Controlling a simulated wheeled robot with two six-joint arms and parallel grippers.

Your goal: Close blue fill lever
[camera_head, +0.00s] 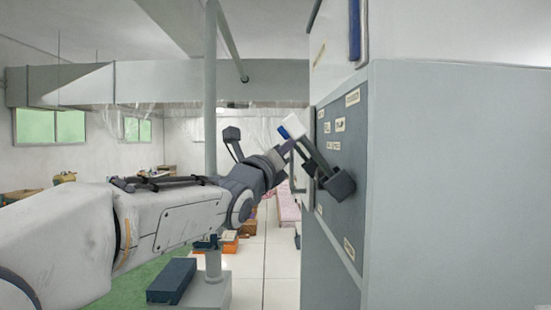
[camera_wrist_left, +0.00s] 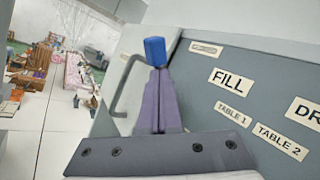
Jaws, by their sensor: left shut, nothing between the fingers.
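The blue fill lever (camera_head: 315,155) is a grey bar that slants up and to the left from a dark pivot block on the side panel, with a white and blue end. Its blue end (camera_wrist_left: 155,51) shows in the left wrist view just beyond my fingertips. My left gripper (camera_head: 287,148) is shut and empty, close beside the lever's upper end. Its purple fingers show in the left wrist view (camera_wrist_left: 158,80). I cannot tell whether they touch the lever. My right gripper is out of view.
The grey control panel (camera_head: 350,120) carries several labels, with FILL (camera_wrist_left: 231,81) near the lever. A bent metal handle (camera_wrist_left: 122,88) stands left of the fingers. A blue block (camera_head: 172,280) lies low at the left. The tiled floor (camera_head: 268,262) beyond is partly clear.

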